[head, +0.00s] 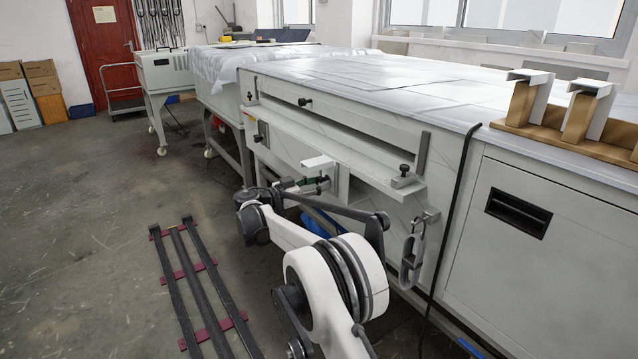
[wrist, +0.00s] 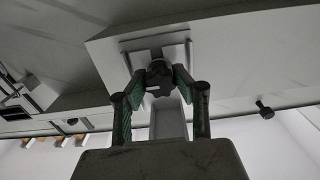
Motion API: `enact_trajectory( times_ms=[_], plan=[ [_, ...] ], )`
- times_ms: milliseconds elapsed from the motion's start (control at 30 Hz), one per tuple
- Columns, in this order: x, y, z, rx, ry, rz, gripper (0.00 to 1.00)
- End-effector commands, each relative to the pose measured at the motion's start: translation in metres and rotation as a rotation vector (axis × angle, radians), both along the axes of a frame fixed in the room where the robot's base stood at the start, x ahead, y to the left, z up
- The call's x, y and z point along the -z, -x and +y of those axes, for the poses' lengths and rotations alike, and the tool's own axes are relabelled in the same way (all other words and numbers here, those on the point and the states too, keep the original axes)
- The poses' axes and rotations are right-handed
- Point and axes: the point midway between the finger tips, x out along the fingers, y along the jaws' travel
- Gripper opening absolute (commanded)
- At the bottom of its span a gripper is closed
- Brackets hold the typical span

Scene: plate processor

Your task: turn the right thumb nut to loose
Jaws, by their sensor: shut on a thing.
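A dark, lobed thumb nut (wrist: 160,77) shows in the wrist view, below a pale square plate under the machine's ledge. My gripper (wrist: 160,88) has its two green-padded fingers around it, one on each side, and is shut on it. I cannot tell from these frames whether this is the right one of a pair, nor how tight it sits. In the head view my gripper (head: 318,182) is at the machine's front, just below a white bracket (head: 319,162). The nut itself is hardly visible there.
Black knobs sit on the front panel, one at the left (head: 304,101) and one at the right (head: 404,170). A black cable (head: 455,200) runs down the front. Dark rails (head: 190,275) lie on the floor.

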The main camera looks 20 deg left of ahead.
Motion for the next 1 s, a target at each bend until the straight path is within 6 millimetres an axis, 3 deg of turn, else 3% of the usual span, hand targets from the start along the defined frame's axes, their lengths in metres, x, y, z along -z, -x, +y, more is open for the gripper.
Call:
enact_trajectory(
  times_ms=[1000],
  plan=[
    [-0.0006,0.001,-0.0009,0.0,0.771,0.557,0.0]
  ],
)
